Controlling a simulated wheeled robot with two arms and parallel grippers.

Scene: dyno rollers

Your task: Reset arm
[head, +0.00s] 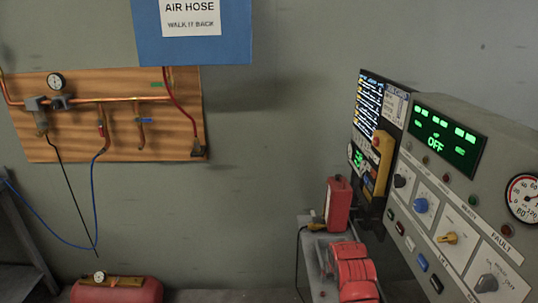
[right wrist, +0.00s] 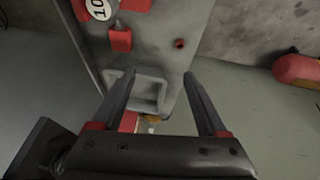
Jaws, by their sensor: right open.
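My right gripper (right wrist: 158,74) shows in the right wrist view. Its two dark fingers stand well apart, with red parts at their bases, and nothing is held between them. Beyond the fingers is a grey housing (right wrist: 172,48) with a pale square recess (right wrist: 150,92). I cannot tell the gap between fingertips and housing. I cannot make out the right gripper clearly in the head view. My left gripper is in neither view.
A grey control console (head: 455,200) with a screen reading OFF stands at the right in the head view. A red rounded unit (head: 354,270) and red box (head: 338,204) sit beside it. A wooden hose board (head: 75,145) hangs left, above a red tank (head: 115,291).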

